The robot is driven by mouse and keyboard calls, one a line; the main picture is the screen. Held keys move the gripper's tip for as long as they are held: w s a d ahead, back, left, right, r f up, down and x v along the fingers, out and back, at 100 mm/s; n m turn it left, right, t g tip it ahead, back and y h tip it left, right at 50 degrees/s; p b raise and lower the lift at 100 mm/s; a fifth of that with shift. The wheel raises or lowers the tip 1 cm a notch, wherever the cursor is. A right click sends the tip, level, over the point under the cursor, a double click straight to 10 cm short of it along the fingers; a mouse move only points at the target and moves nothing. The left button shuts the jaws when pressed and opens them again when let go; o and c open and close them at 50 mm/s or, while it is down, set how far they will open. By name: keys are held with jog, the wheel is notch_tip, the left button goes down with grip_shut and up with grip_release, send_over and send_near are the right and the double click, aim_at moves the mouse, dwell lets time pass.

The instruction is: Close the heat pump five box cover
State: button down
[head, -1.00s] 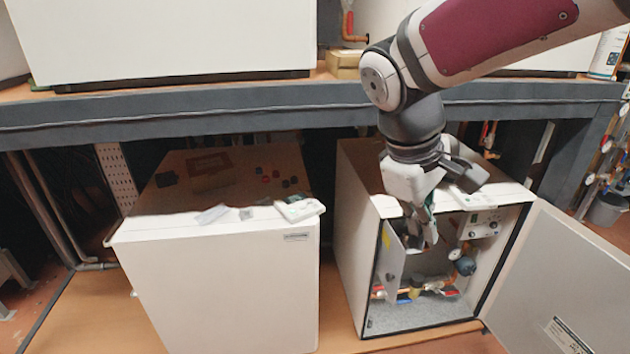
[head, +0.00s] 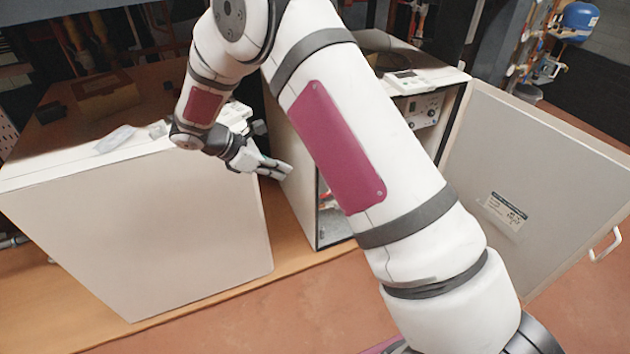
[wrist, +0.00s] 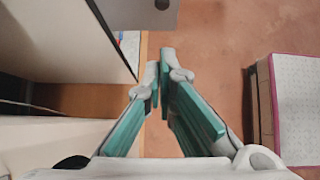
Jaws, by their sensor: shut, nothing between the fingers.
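The open heat pump cabinet (head: 297,170) stands right of centre in the head view, mostly behind my arm. Its large outer door (head: 520,180) is swung wide open to the right. The small hinged inner cover is hidden by my arm in the head view. My gripper (head: 284,170) is shut and empty, beside the cabinet's left front edge. It also shows in the wrist view (wrist: 159,78), apart from the panel.
A closed white heat pump (head: 150,230) stands close on the left, with a narrow gap to the open cabinet. A control unit (head: 408,82) lies on the open cabinet's top. The reddish floor (head: 290,315) in front is clear.

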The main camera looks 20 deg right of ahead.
jog(key=d+r+b+x, duration=0.1)
jog(key=d+b+x, duration=0.1)
jog(key=x, duration=1.1)
jog(key=shift+r+b, duration=0.45)
jog(key=shift+w+a, duration=0.1)
jog(key=shift+w, duration=0.05)
